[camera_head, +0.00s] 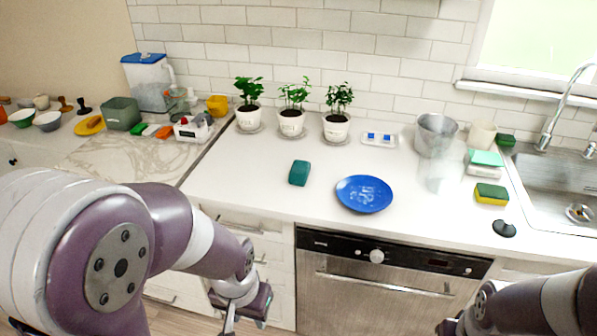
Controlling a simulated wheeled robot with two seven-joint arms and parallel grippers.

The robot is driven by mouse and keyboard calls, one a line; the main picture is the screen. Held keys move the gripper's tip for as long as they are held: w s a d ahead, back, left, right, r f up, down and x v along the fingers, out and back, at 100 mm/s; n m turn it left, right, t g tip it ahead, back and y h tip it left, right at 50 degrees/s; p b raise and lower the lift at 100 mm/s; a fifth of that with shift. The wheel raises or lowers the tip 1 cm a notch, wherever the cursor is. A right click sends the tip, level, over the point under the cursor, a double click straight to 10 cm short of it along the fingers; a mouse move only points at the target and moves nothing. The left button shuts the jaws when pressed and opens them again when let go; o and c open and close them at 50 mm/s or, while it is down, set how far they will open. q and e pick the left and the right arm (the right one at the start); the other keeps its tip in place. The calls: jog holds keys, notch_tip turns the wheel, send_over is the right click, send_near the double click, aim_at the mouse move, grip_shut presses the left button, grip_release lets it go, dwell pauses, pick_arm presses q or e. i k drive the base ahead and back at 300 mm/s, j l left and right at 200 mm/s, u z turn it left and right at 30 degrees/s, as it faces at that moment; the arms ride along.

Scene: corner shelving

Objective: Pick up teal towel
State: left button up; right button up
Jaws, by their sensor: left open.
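A small dark teal folded piece (299,173), which looks like the towel, lies on the white counter left of the blue plate (364,194). A lighter teal folded cloth (486,158) lies on a pale stack near the sink. My left gripper (246,317) is open and points down in front of the drawers, below the counter edge and well apart from both teal pieces. Its fingertips are near the bottom of the picture. My right arm comes in at the lower right; its gripper is barely seen at the bottom edge, and its jaws cannot be made out.
Several potted plants (291,122) stand along the wall. A metal bucket (435,134), a yellow-green sponge (491,194) and a black lid-like piece (504,228) are at the right, beside the sink (550,190). The counter around the dark teal piece is clear. A dishwasher (375,290) is below.

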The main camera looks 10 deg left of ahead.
aim_at(300, 169)
jog(key=i+j+z, duration=0.25)
jog(key=i, duration=0.2)
jog(key=i+j+z, duration=0.2)
jog(key=i, duration=0.25)
